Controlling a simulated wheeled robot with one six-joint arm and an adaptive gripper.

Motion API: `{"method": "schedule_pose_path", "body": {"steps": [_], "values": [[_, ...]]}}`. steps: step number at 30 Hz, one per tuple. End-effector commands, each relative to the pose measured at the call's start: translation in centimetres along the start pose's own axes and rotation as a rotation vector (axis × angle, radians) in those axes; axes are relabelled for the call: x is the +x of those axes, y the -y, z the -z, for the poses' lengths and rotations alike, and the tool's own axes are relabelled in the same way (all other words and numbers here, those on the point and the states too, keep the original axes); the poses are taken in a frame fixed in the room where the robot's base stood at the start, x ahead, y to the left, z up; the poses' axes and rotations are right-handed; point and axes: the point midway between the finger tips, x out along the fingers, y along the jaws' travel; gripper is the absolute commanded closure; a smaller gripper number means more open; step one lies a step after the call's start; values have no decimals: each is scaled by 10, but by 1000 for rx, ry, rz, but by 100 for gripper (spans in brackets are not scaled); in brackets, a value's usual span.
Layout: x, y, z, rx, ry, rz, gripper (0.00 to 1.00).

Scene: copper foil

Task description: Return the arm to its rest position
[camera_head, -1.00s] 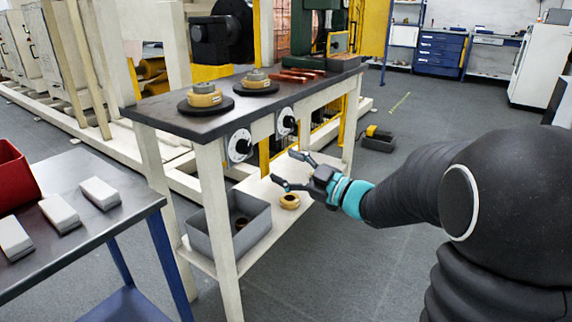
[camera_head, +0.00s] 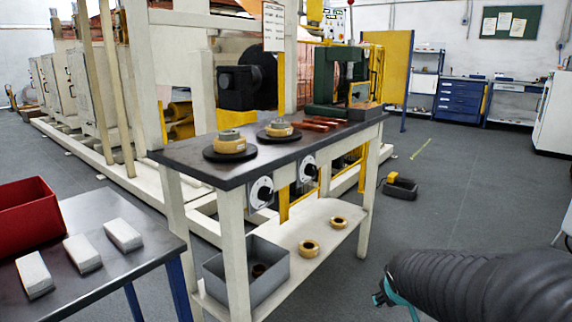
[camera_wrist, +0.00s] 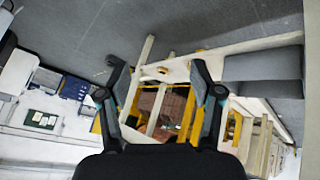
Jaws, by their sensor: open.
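My arm (camera_head: 470,285) reaches in from the lower right of the head view, in front of bare floor and apart from the workbench. Its teal wrist band (camera_head: 398,302) shows at the bottom edge; the fingers cannot be made out there. In the wrist view my gripper (camera_wrist: 158,75) has its two dark fingers spread wide with nothing between them. The wrist picture is turned, with the floor at the top and the room's wall toward the bottom.
The workbench (camera_head: 190,153) carries two brass-coloured stacks on dark discs. Brass rings (camera_head: 309,248) and a grey bin (camera_head: 275,283) sit on its lower shelf. A table (camera_head: 110,270) at left holds white blocks and a red bin (camera_head: 28,225).

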Motion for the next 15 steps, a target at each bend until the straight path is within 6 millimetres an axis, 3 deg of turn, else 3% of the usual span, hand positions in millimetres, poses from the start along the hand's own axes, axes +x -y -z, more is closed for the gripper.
{"method": "schedule_pose_path", "body": {"steps": [3, 9, 12, 15], "values": [[-39, 16, -43, 92, 137, 37, 35], [-105, 54, -99, 206, 278, 150, 35], [-131, 70, -112, 237, 271, 197, 35], [-148, 76, -111, 248, 210, 217, 35]]}}
